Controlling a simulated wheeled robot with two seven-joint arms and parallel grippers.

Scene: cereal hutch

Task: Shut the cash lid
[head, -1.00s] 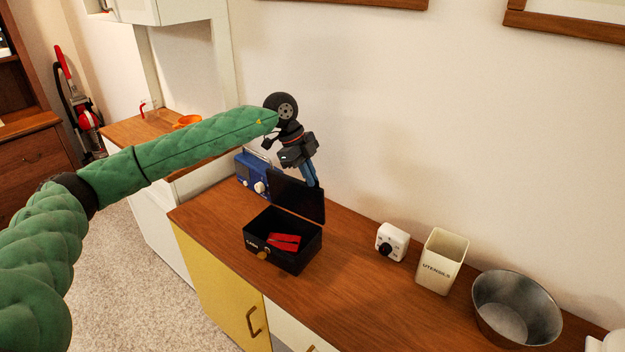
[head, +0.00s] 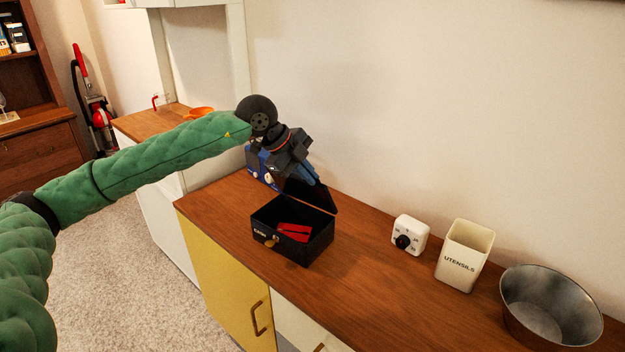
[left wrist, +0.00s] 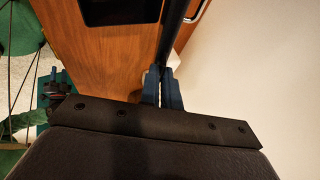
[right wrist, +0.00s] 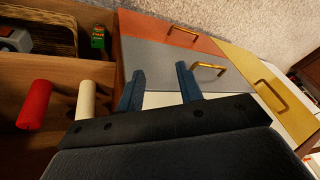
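The black cash box (head: 320,246) stands on the wooden counter, with a red item (head: 294,232) inside. My right gripper (right wrist: 158,85) is open and empty, away from the box.
A blue radio (head: 258,165) stands behind the box, partly hidden by my left gripper. A white timer (head: 411,235), a utensils holder (head: 464,256) and a metal bowl (head: 551,308) stand to the right. The counter (head: 350,285) in front of them is clear.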

